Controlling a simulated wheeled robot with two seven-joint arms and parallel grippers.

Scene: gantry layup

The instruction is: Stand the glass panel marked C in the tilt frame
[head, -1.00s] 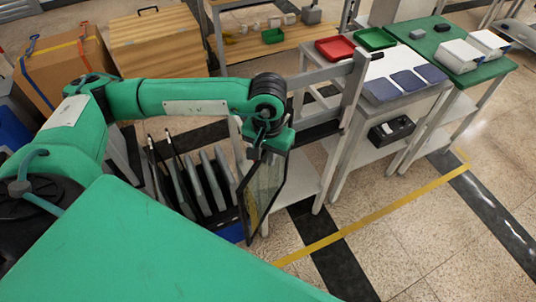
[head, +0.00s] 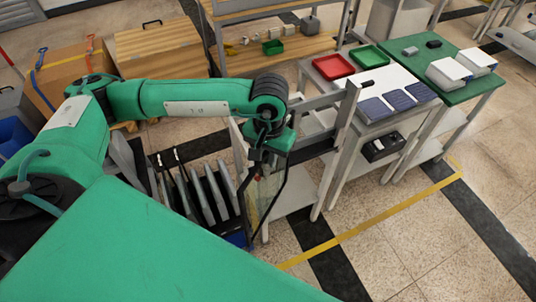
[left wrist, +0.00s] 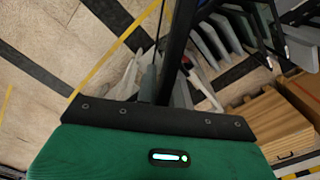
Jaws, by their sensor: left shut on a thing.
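My left gripper (head: 268,150) points down and is shut on the top of a glass panel (head: 262,190), see-through with a dark edge. The panel hangs upright, seen at a steep slant, at the right end of a rack; I cannot read a letter on it. In the left wrist view the panel (left wrist: 176,50) shows nearly edge-on as a dark strip beyond the gripper's black front. The likely tilt frame (head: 345,105), with grey posts and rails, stands to the right of the panel, apart from my gripper. My right gripper is not in view.
The rack holds several grey panels (head: 212,190) left of the held one. A white table (head: 372,75) with red (head: 333,67) and green (head: 369,57) trays and dark blue plates stands at the right. Cardboard and wooden boxes stand at the back left. Floor at lower right is clear.

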